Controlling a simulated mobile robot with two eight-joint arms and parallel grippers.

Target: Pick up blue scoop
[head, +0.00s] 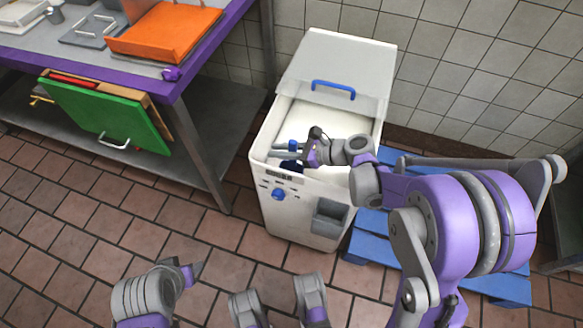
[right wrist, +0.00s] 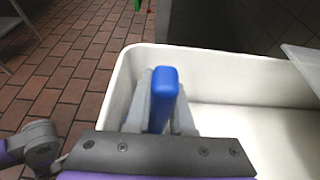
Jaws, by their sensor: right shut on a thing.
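The blue scoop shows in the right wrist view as an upright blue handle (right wrist: 163,95) between the grey fingers of my right gripper (right wrist: 162,105). My right gripper is shut on it, inside the front left corner of the white bin. In the head view, small blue parts of the scoop (head: 291,146) show at my right gripper (head: 290,152). The rest of the scoop is hidden by the gripper and the bin wall. My left gripper (head: 190,272) is low at the bottom left, away from the bin, and its jaws cannot be made out.
The white bin (head: 257,150) has its lid (head: 340,62) with a blue handle at the back, and is open at the front. A blue pallet (head: 368,225) lies to its right. A purple-edged table (head: 180,85) with an orange tray (head: 165,33) stands left.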

